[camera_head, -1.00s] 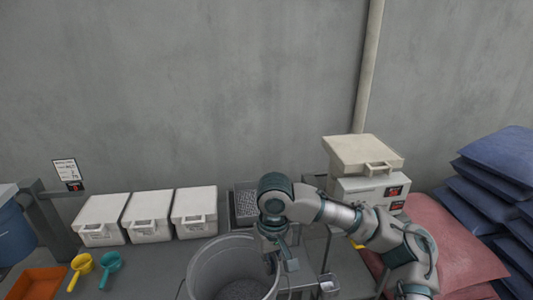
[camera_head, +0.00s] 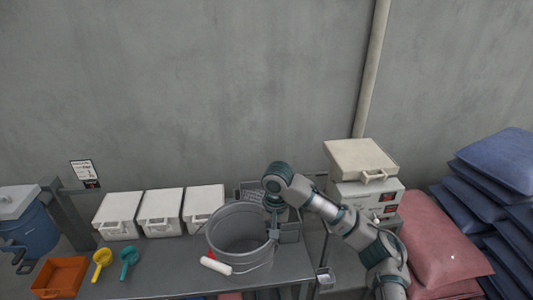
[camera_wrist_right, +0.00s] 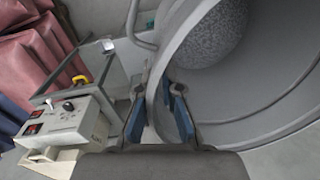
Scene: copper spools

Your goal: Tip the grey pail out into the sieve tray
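The grey pail (camera_head: 226,240) is at the front of the bench, mouth up, with its white handle grip (camera_head: 215,265) hanging on the near side. I cannot tell whether its base touches the bench. In the right wrist view, grey granular material (camera_wrist_right: 210,40) lies inside the pail. My right gripper (camera_head: 272,236) is at the pail's right rim; in the wrist view its two blue fingers (camera_wrist_right: 160,95) are on either side of the pail wall, closed on it. A grey tray with a perforated surface, apparently the sieve tray (camera_head: 291,232), is behind the pail and partly hidden. My left gripper is out of view.
White lidded boxes (camera_head: 160,212) stand in a row left of the pail. A yellow scoop (camera_head: 102,258), a teal scoop (camera_head: 129,256) and an orange tray (camera_head: 60,276) lie further left. A cream box (camera_head: 361,162) sits on a control box at right, beside stacked red and blue sacks (camera_head: 440,240).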

